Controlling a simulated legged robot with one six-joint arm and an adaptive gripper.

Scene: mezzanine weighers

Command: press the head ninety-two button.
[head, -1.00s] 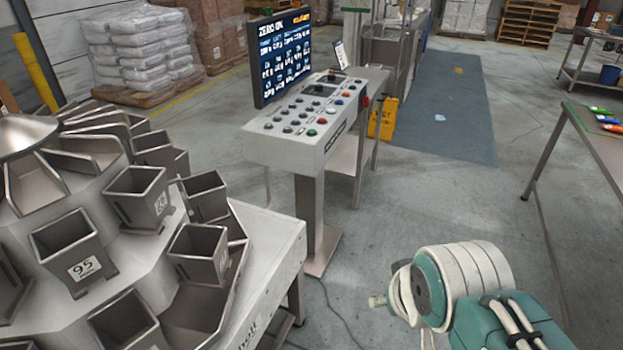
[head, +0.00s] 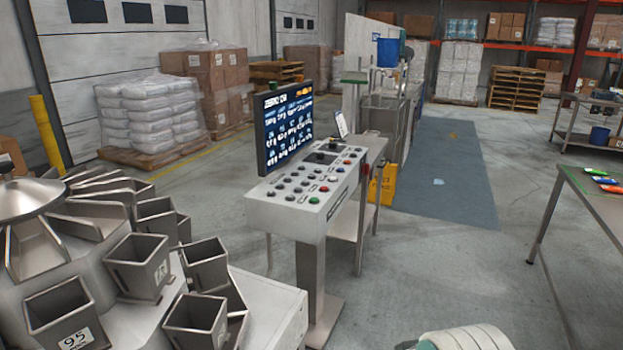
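A grey control console (head: 258,211) stands on a steel post in the middle of the view. Its sloped top carries rows of small dark buttons (head: 294,187), with a green button (head: 314,200), red ones and a few other coloured ones along the right side. The labels are too small to read, so I cannot tell which button is head ninety-two. A screen (head: 285,127) stands along the console's far left edge, with blurred text. My gripper is not in view; only a white and green part of my arm shows at the bottom edge, right of the console.
A multihead weigher with steel buckets (head: 140,263) fills the lower left; one bucket reads 95. A steel stand and a yellow sign (head: 382,186) are behind the console. The floor between the console and table is clear.

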